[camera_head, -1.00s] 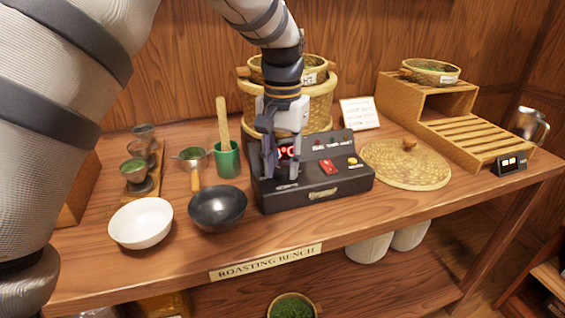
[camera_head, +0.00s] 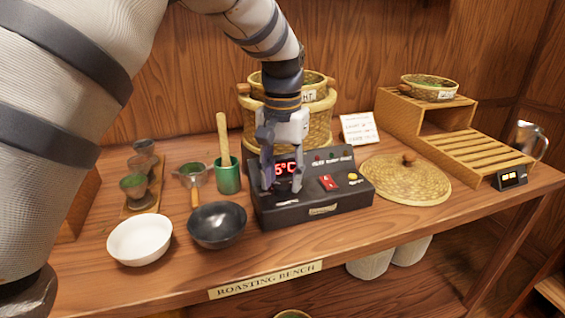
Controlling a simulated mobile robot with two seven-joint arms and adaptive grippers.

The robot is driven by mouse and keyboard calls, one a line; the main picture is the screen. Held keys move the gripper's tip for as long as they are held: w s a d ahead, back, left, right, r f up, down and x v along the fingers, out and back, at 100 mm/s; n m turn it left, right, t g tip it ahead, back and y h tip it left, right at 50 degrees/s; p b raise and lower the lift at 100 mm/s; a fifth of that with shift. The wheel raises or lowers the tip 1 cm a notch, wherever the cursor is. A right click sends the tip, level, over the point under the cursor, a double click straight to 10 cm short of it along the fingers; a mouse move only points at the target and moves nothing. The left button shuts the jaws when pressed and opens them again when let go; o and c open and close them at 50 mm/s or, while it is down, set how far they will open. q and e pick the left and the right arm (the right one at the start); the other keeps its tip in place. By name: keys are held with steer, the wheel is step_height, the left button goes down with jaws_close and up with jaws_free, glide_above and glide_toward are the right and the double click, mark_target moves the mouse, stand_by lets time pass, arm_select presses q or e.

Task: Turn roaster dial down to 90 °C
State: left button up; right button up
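The dark roaster control box (camera_head: 335,202) sits on the bench below the woven roaster basket (camera_head: 318,123). Its red display (camera_head: 286,169) is partly covered by my gripper; only a "5" and "°C" can be read. A red switch (camera_head: 328,183) and a yellow button (camera_head: 352,177) show on its right side. My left gripper (camera_head: 283,189) points down over the left part of the panel, with its two fingers apart and the display showing between them. I cannot make out the dial, nor whether the fingertips touch it. My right gripper is not in view.
A black pan (camera_head: 217,226) and a white bowl (camera_head: 139,240) stand left of the box. A green cup (camera_head: 228,178) with a wooden stick is behind the pan. A woven lid (camera_head: 405,182) lies close on the right, before a wooden rack (camera_head: 470,147).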

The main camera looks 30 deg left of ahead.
mark_target(282, 185)
arm_select(q)
step_height(282, 185, up, 11)
stand_by(0.5)
